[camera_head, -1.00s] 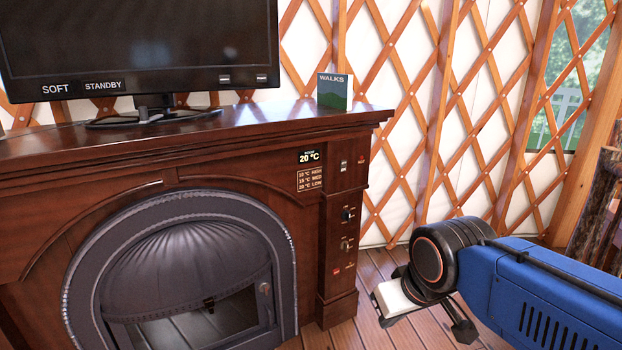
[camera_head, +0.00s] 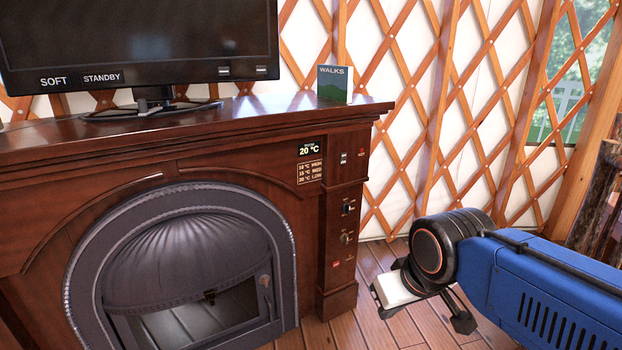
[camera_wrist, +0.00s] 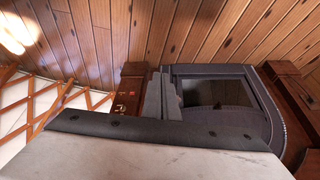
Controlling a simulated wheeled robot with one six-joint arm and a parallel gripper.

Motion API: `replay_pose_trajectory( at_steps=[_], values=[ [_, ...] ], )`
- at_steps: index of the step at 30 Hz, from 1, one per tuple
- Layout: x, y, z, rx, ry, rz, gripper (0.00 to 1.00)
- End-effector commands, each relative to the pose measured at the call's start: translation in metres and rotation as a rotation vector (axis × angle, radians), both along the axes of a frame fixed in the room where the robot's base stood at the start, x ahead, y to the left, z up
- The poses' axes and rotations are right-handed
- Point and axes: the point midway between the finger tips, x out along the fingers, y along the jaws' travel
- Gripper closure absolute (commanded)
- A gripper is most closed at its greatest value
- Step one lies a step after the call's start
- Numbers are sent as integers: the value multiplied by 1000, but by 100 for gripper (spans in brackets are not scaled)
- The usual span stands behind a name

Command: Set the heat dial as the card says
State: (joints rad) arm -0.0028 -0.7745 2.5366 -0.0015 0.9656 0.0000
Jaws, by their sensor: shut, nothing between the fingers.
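A small display (camera_head: 309,149) on the fireplace front reads 20 °C. Below it a small card (camera_head: 310,172) lists three lines that appear to read 10 °C HIGH, 15 °C MED and 20 °C LOW. On the right post, a dark knob with a bluish mark (camera_head: 348,207) sits above a metallic knob (camera_head: 347,238). I cannot tell which is the heat dial or where either points. My gripper (camera_wrist: 162,96) is shut and empty in the wrist view, apart from the panel. In the head view my arm's end is right of the post, its fingertips unclear.
The fireplace (camera_head: 190,250) has an arched metal front. A screen (camera_head: 140,45) marked SOFT and STANDBY and a WALKS booklet (camera_head: 334,84) stand on its mantel. A switch (camera_head: 343,158) and a red control (camera_head: 337,263) are on the post. Wooden floor lies below; lattice wall behind.

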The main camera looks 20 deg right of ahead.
Motion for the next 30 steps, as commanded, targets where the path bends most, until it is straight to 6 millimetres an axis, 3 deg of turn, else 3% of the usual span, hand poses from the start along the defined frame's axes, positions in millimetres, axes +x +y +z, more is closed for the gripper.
replay_pose_trajectory(
  at_steps=[11,15,17,20,30],
  values=[
    [0,0,0,0,0,0,100],
    [4,-2,0,-4,-4,-4,72],
    [12,-5,0,-11,-15,-12,72],
    [37,-16,0,-37,-52,-29,72],
    [156,-76,-2,-158,-253,-75,72]
  ],
)
